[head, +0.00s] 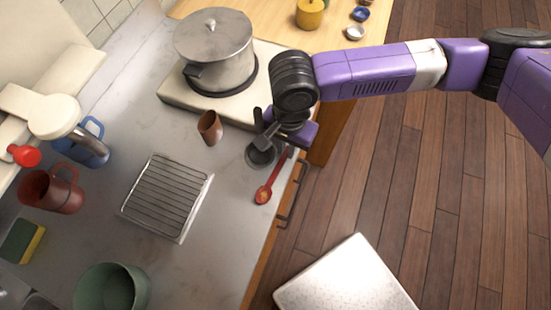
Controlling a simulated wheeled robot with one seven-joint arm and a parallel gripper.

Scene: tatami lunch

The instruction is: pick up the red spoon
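The red spoon (273,180) lies on the grey counter close to its right edge, its bowl towards the bottom of the picture with a yellowish patch inside. Its handle runs up and right towards my gripper (284,146), where the far end is hard to make out. My gripper is low over the counter edge at the handle end, pointing down. Its fingers are small and partly hidden by the wrist, so I cannot tell whether they are open or touch the spoon.
A dark round utensil (261,154) sits just left of my gripper. A brown cup (210,128), a wire rack (166,196) and a steel pot (214,60) on a cream hob (184,95) stand further left.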

